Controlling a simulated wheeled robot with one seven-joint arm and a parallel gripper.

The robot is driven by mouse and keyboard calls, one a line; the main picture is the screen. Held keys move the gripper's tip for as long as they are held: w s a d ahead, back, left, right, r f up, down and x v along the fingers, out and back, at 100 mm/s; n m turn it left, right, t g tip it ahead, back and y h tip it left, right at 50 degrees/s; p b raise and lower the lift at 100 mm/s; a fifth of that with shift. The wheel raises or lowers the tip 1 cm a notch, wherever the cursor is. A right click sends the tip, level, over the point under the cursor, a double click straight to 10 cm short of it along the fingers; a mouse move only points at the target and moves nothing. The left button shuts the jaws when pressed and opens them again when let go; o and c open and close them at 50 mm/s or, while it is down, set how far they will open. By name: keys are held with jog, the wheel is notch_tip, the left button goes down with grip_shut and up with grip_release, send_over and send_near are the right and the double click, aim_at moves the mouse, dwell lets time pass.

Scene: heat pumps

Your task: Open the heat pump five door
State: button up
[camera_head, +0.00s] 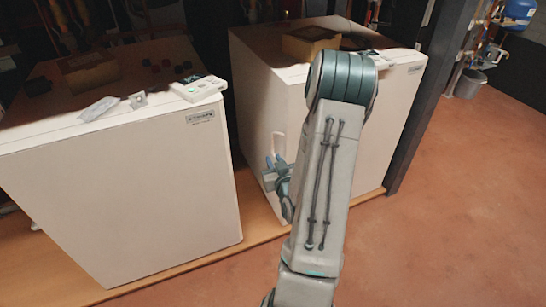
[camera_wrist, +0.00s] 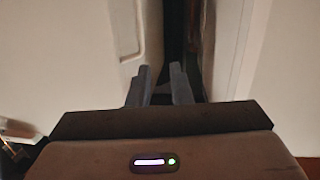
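Two white heat pump cabinets stand side by side in the head view, the left one (camera_head: 130,190) and the right one (camera_head: 385,115). I cannot tell which is number five; their labels are too small to read. A pale recessed handle (camera_head: 278,147) is on the right cabinet's near face. My gripper (camera_head: 277,172) is just below this handle, partly hidden by my arm. In the wrist view my gripper (camera_wrist: 161,78) has its two fingers apart, near the edge of a white panel (camera_wrist: 60,60) with a recess (camera_wrist: 126,30). I cannot tell whether they touch the panel.
A dark gap (camera_wrist: 181,40) lies beside the panel, with another pale surface (camera_wrist: 265,55) on the right. The cabinets stand on a wooden platform (camera_head: 190,270). Boxes and small parts lie on their tops. A dark post (camera_head: 425,100) stands at right, with open red floor (camera_head: 460,210) beyond.

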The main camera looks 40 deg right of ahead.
aim_at(273, 140)
jog(key=shift+m+t+h, duration=0.5)
jog(key=shift+m+h, duration=0.1)
jog(key=shift+h, duration=0.2)
jog(key=w+d+f+b, duration=0.1)
jog(key=w+d, duration=0.1)
jog(key=w, duration=0.1)
jog(key=w+d+b, duration=0.1)
jog(key=w+d, duration=0.2)
jog(key=w, duration=0.1)
jog(key=w+d+f+b, duration=0.1)
jog(key=w+d, duration=0.1)
jog(key=w, duration=0.1)
jog(key=shift+w+d+f+b, duration=0.2)
jog(key=shift+d+f+b, duration=0.1)
jog(key=shift+f, duration=0.05)
grip_shut()
